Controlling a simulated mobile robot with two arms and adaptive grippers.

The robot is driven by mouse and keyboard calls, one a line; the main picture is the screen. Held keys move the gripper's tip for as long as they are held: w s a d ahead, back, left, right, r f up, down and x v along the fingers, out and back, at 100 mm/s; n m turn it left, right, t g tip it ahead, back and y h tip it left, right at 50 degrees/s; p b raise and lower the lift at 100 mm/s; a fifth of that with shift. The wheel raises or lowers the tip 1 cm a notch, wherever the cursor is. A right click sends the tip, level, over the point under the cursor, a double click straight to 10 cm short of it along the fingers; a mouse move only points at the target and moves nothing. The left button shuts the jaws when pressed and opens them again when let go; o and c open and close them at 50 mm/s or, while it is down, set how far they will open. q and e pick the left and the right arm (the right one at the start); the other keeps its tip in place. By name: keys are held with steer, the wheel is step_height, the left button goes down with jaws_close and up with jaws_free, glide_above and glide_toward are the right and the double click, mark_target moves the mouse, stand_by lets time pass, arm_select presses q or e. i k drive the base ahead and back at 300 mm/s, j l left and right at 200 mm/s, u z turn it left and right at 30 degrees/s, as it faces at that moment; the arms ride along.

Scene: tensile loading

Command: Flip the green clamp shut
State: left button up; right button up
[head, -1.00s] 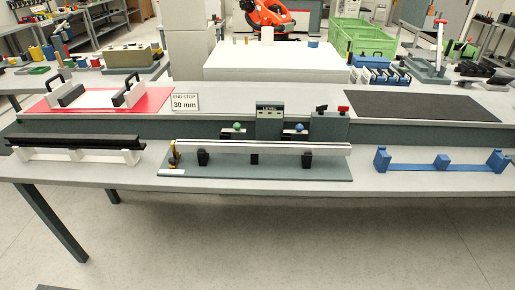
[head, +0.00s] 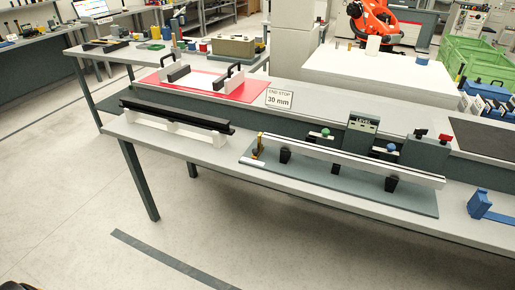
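The green clamp appears as a small green knob (head: 325,132) on a dark mount behind the long white bar (head: 350,160). I cannot tell at this size whether it is open or shut. A blue knob (head: 391,148) sits to its right on a similar mount. The bar rests on black supports (head: 391,184) over a grey base plate (head: 310,178), with a yellow piece (head: 259,146) at its left end. The grey LEVEL box (head: 363,122) stands behind the bar, between the two knobs. Neither of my grippers is in view.
A black bar on white supports (head: 175,130) lies to the left on the front table. Behind it are a red mat (head: 245,96) with black handles and an "END STOP 30 mm" sign (head: 279,99). A blue holder (head: 482,205) is at right. The floor in front is clear.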

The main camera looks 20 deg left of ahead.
mark_target(325, 132)
steer(key=i+l, duration=0.15)
steer(key=i, duration=0.3)
steer(key=i+l, duration=0.15)
steer(key=i, duration=0.3)
steer(key=i+l, duration=0.15)
steer(key=i, duration=0.25)
steer(key=u, duration=0.05)
